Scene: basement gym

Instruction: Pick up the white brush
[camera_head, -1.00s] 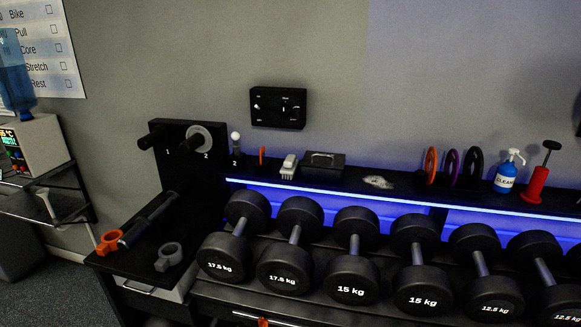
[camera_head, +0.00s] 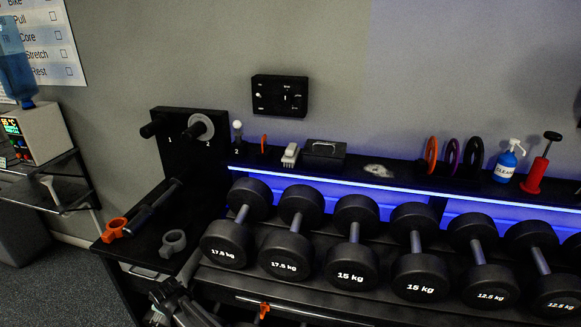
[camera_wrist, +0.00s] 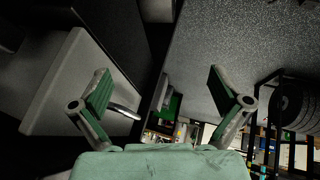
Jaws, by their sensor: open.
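The white brush (camera_head: 290,155) is small and stands on the narrow black shelf (camera_head: 400,178) above the dumbbells, just left of a black box (camera_head: 323,153). It is not seen in the wrist view. My gripper (camera_wrist: 160,85) is open in the wrist view, its two green-padded fingers wide apart with nothing between them. In the head view a grey part of my arm shows at the bottom left, in front of the rack and well below and left of the brush; my fingertips are not clear there.
Dumbbells (camera_head: 354,250) fill the rack below the shelf. A blue spray bottle (camera_head: 508,162) stands far right. A white drawer front (camera_wrist: 70,85) is close on the left in the wrist view.

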